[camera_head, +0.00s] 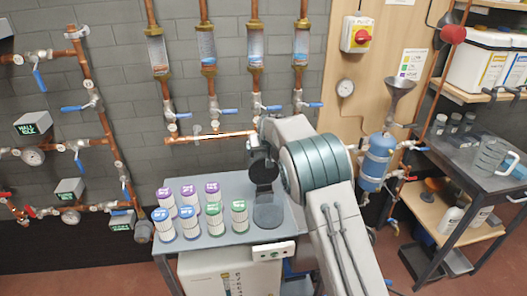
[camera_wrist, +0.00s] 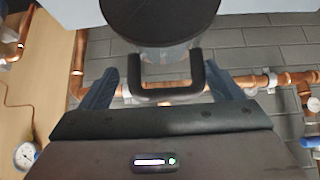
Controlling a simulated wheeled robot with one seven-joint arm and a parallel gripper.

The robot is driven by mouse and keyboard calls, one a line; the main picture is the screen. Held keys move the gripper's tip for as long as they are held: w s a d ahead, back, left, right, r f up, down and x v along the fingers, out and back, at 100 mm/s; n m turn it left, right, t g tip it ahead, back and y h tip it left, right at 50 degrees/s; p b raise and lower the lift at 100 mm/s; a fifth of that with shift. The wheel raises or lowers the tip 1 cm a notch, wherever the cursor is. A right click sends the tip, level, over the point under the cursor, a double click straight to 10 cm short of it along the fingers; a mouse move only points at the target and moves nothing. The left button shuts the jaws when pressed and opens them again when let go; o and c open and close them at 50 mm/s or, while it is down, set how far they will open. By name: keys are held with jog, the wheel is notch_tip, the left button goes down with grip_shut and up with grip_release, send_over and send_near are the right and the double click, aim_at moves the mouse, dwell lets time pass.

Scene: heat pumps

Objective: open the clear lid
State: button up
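A dark round disc (camera_wrist: 160,18) fills the top of the wrist view. A see-through part (camera_wrist: 165,57), likely the clear lid, shows just below it, with a black U-shaped handle (camera_wrist: 167,98) in front. My gripper (camera_wrist: 161,72) is open. Its two blue-grey fingers stand on either side of the handle, with a gap on each side. In the head view a dark device stands on the grey table; its black disc (camera_head: 264,172) and dark base (camera_head: 268,215) show. My arm hides part of it, and the lid's clear part cannot be made out there.
Several labelled canisters (camera_head: 190,228) with purple, blue and green tops stand on the grey table (camera_head: 225,238) left of the device. Copper pipes (camera_head: 100,120) with blue-handled valves line the wall behind. A dark trolley (camera_head: 480,180) holding a clear jug (camera_head: 488,157) stands at the right.

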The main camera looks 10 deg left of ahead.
jog(key=shift+s+f, duration=0.15)
jog(key=shift+f, duration=0.15)
jog(key=shift+s+a, duration=0.15)
jog(key=b+v, duration=0.3)
jog(key=v, duration=1)
jog(key=shift+r, duration=0.35)
